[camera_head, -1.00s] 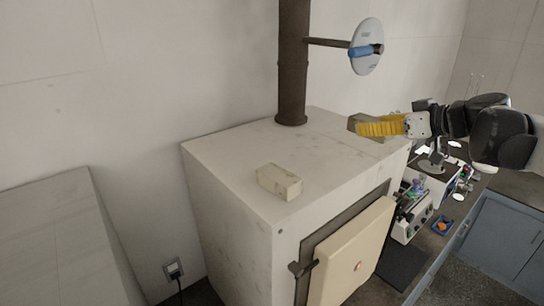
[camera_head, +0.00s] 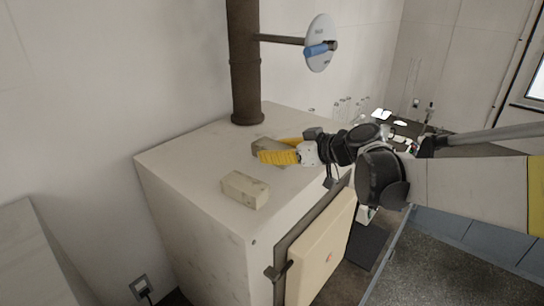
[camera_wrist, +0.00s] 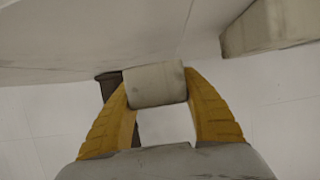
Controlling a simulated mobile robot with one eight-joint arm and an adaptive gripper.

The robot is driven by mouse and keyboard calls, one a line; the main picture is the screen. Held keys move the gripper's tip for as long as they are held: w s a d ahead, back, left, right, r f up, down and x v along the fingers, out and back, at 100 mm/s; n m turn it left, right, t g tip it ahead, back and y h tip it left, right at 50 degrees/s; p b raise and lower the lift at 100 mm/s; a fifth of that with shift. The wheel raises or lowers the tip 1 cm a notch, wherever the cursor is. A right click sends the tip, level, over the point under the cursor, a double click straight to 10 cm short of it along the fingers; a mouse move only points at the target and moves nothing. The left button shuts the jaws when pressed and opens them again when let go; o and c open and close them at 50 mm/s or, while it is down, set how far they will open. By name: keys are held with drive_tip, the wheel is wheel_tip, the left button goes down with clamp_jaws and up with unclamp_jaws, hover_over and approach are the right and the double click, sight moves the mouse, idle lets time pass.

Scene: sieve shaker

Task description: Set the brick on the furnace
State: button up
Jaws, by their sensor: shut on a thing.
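My gripper (camera_head: 282,151) has yellow fingers and is shut on a pale grey-beige brick (camera_head: 264,146), over the furnace's top. The held brick also shows between the fingertips in the wrist view (camera_wrist: 155,84). The furnace (camera_head: 190,160) is a big off-white box with a cream door (camera_head: 322,250) at its front. I cannot tell whether the held brick touches the top. A second, similar brick (camera_head: 245,191) lies on the top, nearer the front left, apart from the held one. It also shows at the upper right of the wrist view (camera_wrist: 270,25).
A dark flue pipe (camera_head: 245,70) rises from the back of the furnace top, just behind the held brick. A rod with a round disc (camera_head: 319,45) sticks out from it. Bare top lies left of the bricks. Blue-grey cabinets (camera_head: 470,238) stand at right.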

sight(274, 170)
wheel_tip(274, 170, down, 3)
drive_tip(key=shift+w+f+p, duration=0.1)
drive_tip(key=shift+f+p, duration=0.1)
drive_tip(key=shift+p, duration=0.1)
drive_tip(key=shift+f, duration=0.15)
drive_tip(key=o, duration=1.3)
drive_tip(key=shift+o, duration=0.2)
